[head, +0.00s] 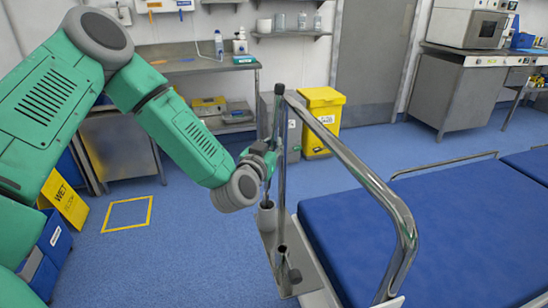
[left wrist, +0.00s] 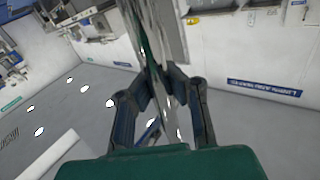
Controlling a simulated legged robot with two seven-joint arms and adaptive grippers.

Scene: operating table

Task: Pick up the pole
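The pole (head: 276,119) is a thin dark metal rod with a black top end. The exact contact is partly hidden. My right gripper is not in view.
A bent chrome rail (head: 352,165) rises close beside the pole and over the blue operating table (head: 440,225). A yellow bin (head: 322,112) stands behind. A yellow wet-floor sign (head: 68,203) is at left. Blue floor (head: 190,255) is clear in front.

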